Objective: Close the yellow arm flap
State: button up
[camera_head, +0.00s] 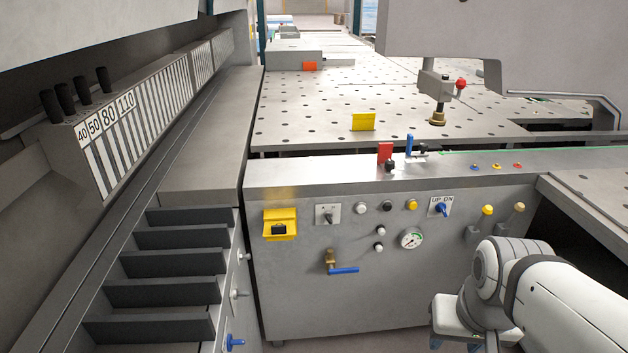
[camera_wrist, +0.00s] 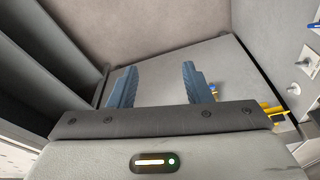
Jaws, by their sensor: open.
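A small yellow plate (camera_head: 363,122) stands up on the perforated table in the head view. A yellow box-like fitting (camera_head: 280,224) with a dark recess is on the left of the grey front panel. I cannot tell for sure which of them is the arm flap. My gripper (camera_wrist: 158,85) shows in the wrist view with two blue fingers apart and nothing between them. Yellow parts (camera_wrist: 274,110) show to the right of the fingers, partly hidden by my gripper body. In the head view my white arm is at the lower right, in front of the panel.
A red flap (camera_head: 385,152) and a blue lever (camera_head: 409,144) stand on the panel's top edge. The front panel carries knobs, a gauge (camera_head: 411,238) and a blue-handled valve (camera_head: 343,270). Dark steps (camera_head: 165,263) lie to the left. A grey machine arm overhangs the table at the right.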

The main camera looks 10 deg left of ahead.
aim_at(281, 230)
jog(key=u, duration=0.4)
jog(key=k, duration=1.2)
jog(key=u, duration=0.05)
jog(key=i, duration=0.75)
jog(key=z, duration=0.55)
jog(key=i, duration=1.6)
jog(key=u, duration=0.65)
jog(key=k, duration=0.75)
jog(key=u, duration=0.15)
jog(key=i, duration=0.8)
